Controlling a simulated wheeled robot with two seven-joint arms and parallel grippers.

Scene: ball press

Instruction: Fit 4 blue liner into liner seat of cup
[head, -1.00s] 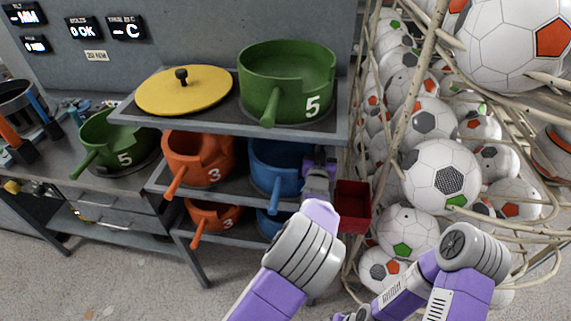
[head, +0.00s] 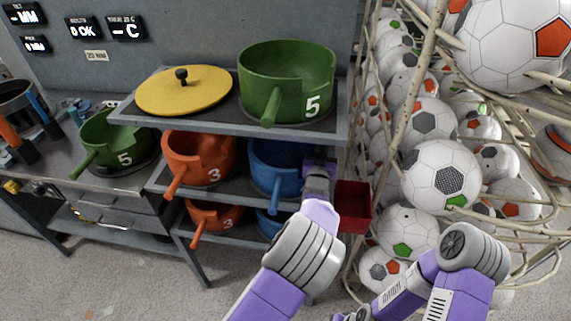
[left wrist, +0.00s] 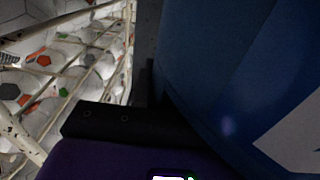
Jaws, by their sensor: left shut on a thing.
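The blue liner (head: 268,165) is a pot-like piece with a blue handle, on the middle shelf right of the orange pot. In the left wrist view its dark blue wall (left wrist: 225,75) fills the right side, with part of a white marking (left wrist: 295,140). My left gripper (head: 319,168) is at the liner's right side and is shut on it; the fingertips are mostly hidden. A second blue piece (head: 270,222) sits on the lower shelf, partly hidden. I cannot tell which piece is the cup with the liner seat. My right arm shows at lower right, its gripper out of view.
Orange pots marked 3 stand on the middle (head: 198,160) and lower (head: 213,216) shelves. A green pot marked 5 (head: 287,75) and a yellow lid (head: 183,90) are on top. A red bin (head: 354,206) and a rack of soccer balls (head: 440,172) crowd the right.

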